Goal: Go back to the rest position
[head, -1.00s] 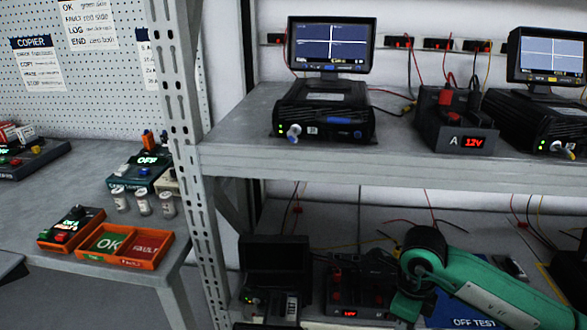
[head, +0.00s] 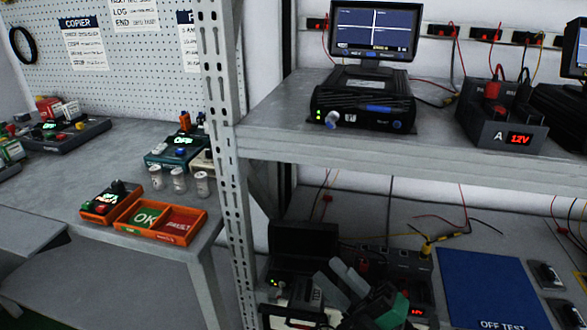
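My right gripper (head: 338,278) shows at the bottom centre of the head view, in front of the lower rack shelf, with its green and dark wrist at the bottom edge. Its two grey fingers look apart, with nothing seen between them. It overlaps the view of a black device (head: 300,243) and a power supply (head: 415,290) on that shelf; I cannot tell whether it touches them. My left gripper is not in view.
A blue OFF TEST mat (head: 490,285) lies bare on the lower shelf. The upper shelf (head: 400,148) holds a monitor (head: 372,30), a black unit (head: 365,100) and a 12V supply (head: 500,118). Orange OK and FAULT trays (head: 160,238) stand on the left bench. A metal post (head: 225,150) separates them.

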